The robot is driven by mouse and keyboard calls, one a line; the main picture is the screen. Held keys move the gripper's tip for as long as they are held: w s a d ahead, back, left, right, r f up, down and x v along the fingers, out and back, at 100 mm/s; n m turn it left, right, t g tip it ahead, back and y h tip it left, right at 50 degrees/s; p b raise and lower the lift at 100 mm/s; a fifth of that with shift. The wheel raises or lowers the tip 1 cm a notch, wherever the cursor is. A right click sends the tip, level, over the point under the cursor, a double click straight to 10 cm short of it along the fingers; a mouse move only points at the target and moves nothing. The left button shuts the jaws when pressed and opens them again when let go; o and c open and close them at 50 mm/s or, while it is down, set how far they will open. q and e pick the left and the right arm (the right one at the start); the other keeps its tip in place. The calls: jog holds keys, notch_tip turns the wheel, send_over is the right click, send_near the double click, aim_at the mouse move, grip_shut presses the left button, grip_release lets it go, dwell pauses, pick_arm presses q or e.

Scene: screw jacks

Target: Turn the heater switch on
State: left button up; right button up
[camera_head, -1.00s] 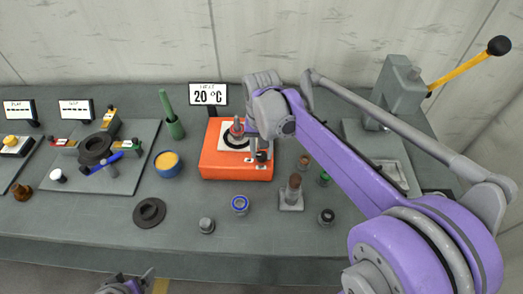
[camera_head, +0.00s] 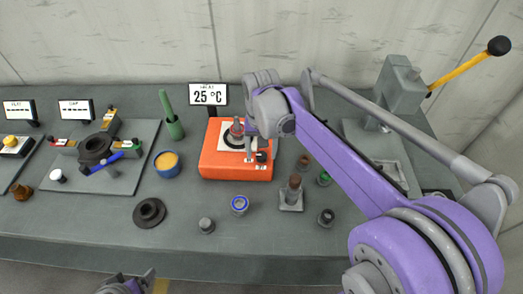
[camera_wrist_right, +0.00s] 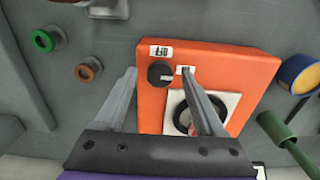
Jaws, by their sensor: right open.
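The orange heater box (camera_head: 215,165) stands mid-table. In the right wrist view its black round switch knob (camera_wrist_right: 160,74) shows beside a white label reading OFF (camera_wrist_right: 161,50) and a second small label, partly behind a finger. My right gripper (camera_head: 256,150) is over the front right of the box. Its fingers are open, one on each side of the knob in the right wrist view (camera_wrist_right: 159,74); contact cannot be told. The display (camera_head: 208,94) behind reads 25 °C. My left gripper (camera_head: 130,284) is only partly in view at the bottom edge, its jaws unclear.
A grey and reddish part (camera_head: 237,128) stands on the heater's white plate. A blue cup (camera_head: 167,172) and a green-handled tool (camera_head: 171,118) are left of it. Several small parts lie in front and right. A press with a yellow lever (camera_head: 459,71) stands at the right.

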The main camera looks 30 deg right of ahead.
aim_at(262, 155)
pick_arm(q)
jog(key=shift+w+r+p, duration=0.15)
jog(key=shift+r+p, duration=0.15)
jog(key=shift+r, duration=0.15)
pick_arm(e)
notch_tip(262, 155, up, 10)
jog(key=shift+r, duration=0.25)
jog(key=shift+s+f, duration=0.1)
